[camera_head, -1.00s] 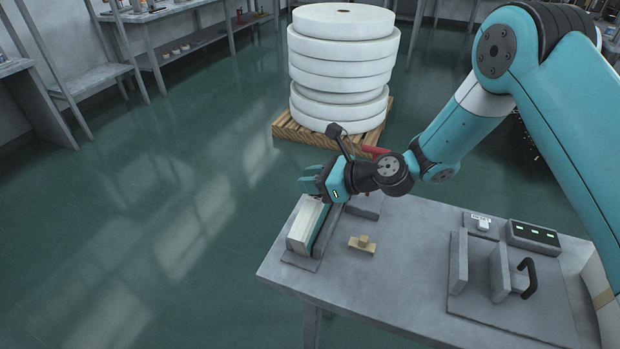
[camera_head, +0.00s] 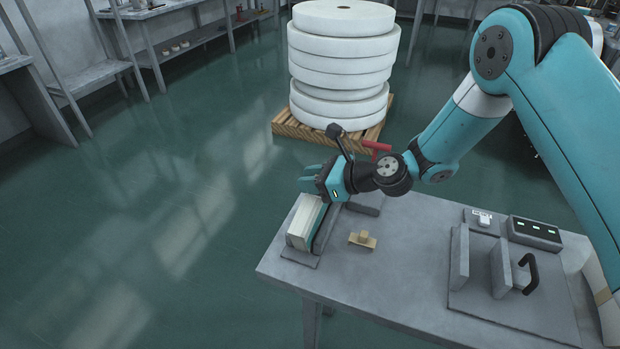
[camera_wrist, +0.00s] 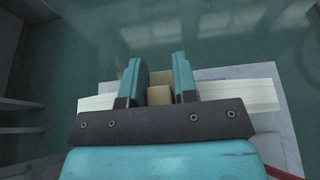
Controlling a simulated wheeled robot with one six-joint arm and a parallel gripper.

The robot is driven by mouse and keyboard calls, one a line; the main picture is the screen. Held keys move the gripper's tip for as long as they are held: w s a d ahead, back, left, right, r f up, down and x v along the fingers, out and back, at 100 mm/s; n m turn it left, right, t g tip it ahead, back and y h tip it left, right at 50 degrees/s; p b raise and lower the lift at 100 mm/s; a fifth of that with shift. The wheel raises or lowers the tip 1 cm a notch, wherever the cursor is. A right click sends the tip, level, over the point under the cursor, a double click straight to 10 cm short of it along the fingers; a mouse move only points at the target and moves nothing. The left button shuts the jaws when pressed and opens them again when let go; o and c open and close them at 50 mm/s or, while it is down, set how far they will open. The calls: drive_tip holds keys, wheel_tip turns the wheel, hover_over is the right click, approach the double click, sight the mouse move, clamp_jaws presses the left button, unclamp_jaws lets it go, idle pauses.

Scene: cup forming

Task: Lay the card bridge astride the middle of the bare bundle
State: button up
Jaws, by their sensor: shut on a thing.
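My gripper (camera_head: 311,181) is shut on the tan card bridge (camera_wrist: 160,95), which shows between its two teal fingers in the wrist view. The bare bundle (camera_head: 305,224) is a long, pale cream stack lying near the table's left edge. In the wrist view the bundle (camera_wrist: 252,94) runs out on both sides of the fingers, with the card bridge at about its middle. In the head view the gripper is over the bundle's far part and hides the held bridge. I cannot tell whether the bridge touches the bundle.
A second tan card piece with a raised block (camera_head: 362,240) lies on the grey table (camera_head: 400,270), right of the bundle. A fixture with upright plates (camera_head: 500,270) and a black handle stands at the right. White rolls (camera_head: 342,60) stand on a pallet behind.

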idle(0.3)
drive_tip(key=o, duration=1.4)
drive_tip(key=shift+o, duration=0.2)
drive_tip(key=shift+r+p, duration=3.55)
drive_tip(key=shift+r, duration=0.45)
drive_tip(key=shift+r, duration=0.1)
